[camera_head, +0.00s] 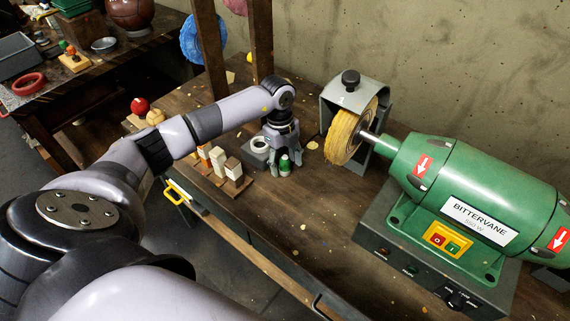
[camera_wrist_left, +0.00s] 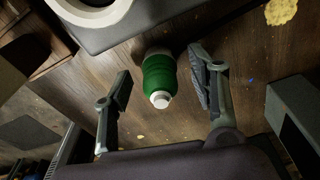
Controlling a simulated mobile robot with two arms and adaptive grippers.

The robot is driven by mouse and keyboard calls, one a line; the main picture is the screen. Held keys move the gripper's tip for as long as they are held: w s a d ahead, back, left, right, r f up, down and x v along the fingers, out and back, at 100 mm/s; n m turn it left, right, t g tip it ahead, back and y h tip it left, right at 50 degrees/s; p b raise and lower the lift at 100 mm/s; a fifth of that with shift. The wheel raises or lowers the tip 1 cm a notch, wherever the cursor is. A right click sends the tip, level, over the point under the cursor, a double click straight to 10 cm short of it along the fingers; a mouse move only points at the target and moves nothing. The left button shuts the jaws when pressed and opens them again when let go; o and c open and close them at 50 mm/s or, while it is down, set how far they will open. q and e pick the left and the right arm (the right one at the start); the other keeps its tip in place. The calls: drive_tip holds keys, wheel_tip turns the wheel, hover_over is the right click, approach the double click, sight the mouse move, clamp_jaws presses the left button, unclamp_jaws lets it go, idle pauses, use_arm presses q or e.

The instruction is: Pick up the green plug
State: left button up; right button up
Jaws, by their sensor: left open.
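The green plug (camera_head: 284,163) has a green body and pale ends and is on the wooden bench, below my left gripper. My left gripper (camera_head: 284,168) points down over it. In the left wrist view the green plug (camera_wrist_left: 158,76) shows between the two spread fingers of my left gripper (camera_wrist_left: 163,92), with a gap on each side. The fingers are open. Whether the fingertips reach down to the plug's level is hard to tell. My right gripper is in neither view.
A grey block with a white ring (camera_head: 259,143) stands right beside the plug. A wooden rack with blocks (camera_head: 228,178) is to the left. A green polishing machine (camera_head: 470,200) with a yellow wheel (camera_head: 349,135) fills the right. The bench front is mostly clear.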

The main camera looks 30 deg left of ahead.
use_arm(q)
drive_tip(key=shift+c, duration=0.5)
drive_tip(key=c, duration=1.1)
drive_tip(key=shift+o, duration=0.2)
